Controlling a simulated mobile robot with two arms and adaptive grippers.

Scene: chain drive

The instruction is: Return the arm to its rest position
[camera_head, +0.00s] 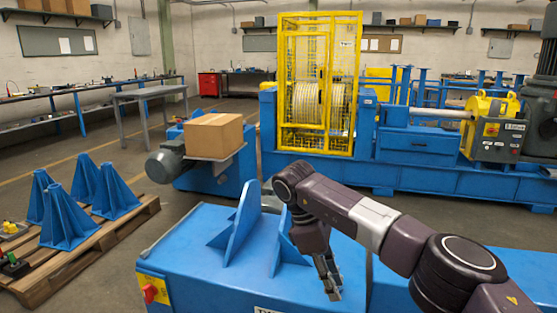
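My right arm (395,232) comes in from the lower right and reaches left over the blue machine base in the foreground. It bends at a dark joint near the middle of the view and then hangs down. My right gripper (329,279) points down at the end of it, in front of the blue machine base (205,255) and to the right of its upright blue plates (246,222). I see nothing held in it, but its fingers are too small to tell whether they are apart. My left arm and gripper are not in view.
A cardboard box (213,135) sits on a blue unit with a grey motor (170,161) behind the base. A yellow cage (320,75) encloses a drum further back. Blue stands (62,218) rest on a wooden pallet (95,249) at left. Clear floor lies between.

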